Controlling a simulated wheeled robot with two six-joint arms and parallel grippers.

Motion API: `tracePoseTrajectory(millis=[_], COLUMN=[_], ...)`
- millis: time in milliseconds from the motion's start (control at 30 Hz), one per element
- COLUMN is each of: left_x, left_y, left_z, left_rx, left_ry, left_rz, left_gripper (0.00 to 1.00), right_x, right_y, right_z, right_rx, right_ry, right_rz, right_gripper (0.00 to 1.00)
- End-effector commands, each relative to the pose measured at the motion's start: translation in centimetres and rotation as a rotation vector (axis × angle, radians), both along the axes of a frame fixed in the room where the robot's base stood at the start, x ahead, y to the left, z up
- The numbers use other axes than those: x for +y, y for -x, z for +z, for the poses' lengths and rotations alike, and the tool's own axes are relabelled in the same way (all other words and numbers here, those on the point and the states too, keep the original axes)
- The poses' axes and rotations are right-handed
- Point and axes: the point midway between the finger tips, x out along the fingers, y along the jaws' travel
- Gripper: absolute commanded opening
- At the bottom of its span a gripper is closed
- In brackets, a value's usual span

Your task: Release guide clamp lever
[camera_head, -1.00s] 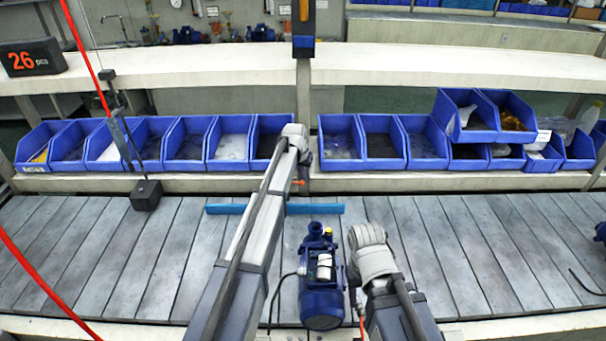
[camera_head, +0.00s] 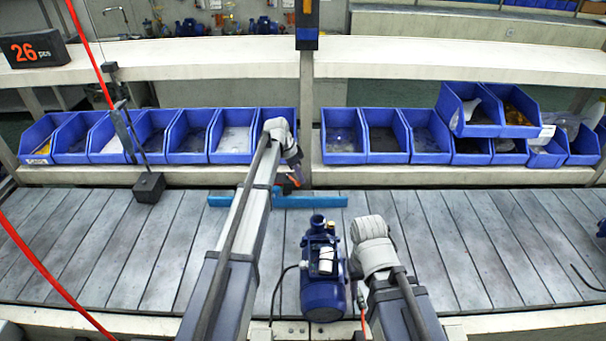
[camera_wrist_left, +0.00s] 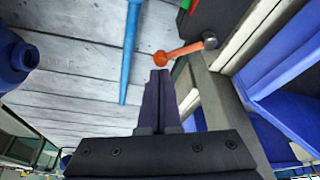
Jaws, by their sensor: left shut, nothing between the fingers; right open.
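The guide clamp lever (camera_wrist_left: 183,50) is a short orange bar with a round orange end and a dark pivot, beside the belt edge in the left wrist view. In the head view only a little orange (camera_head: 294,181) shows at my left gripper (camera_head: 299,183). My left gripper (camera_wrist_left: 160,73) is shut and empty, its tips close to the lever's round end; I cannot tell whether they touch. The blue guide rail (camera_head: 310,201) lies across the belt, partly behind my left arm. My right gripper (camera_head: 356,270) is beside the blue pump, open, its fingers mostly hidden by its wrist.
The blue pump (camera_head: 322,284) stands on the slatted belt (camera_head: 450,240) between my arms. Blue bins (camera_head: 235,137) line the shelf behind. The belt is mostly clear on both sides.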

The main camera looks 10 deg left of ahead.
Motion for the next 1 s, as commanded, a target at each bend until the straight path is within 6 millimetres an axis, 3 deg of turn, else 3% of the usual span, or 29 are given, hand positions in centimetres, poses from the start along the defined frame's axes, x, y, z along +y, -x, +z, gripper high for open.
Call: tracePoseTrajectory(millis=[400,1000], left_x=[1.8,1.4], left_y=[1.6,2.7], left_z=[0.0,0.0], left_rx=[0.0,-0.001], left_ry=[-0.001,-0.001], left_rz=[-0.364,-0.357], left_gripper=[0.0,0.0], right_x=[0.0,0.0], right_y=[0.0,0.0], right_z=[0.0,0.0], right_rx=[0.0,0.0], right_ry=[0.0,0.0], right_rz=[0.0,0.0], right_gripper=[0.5,0.5])
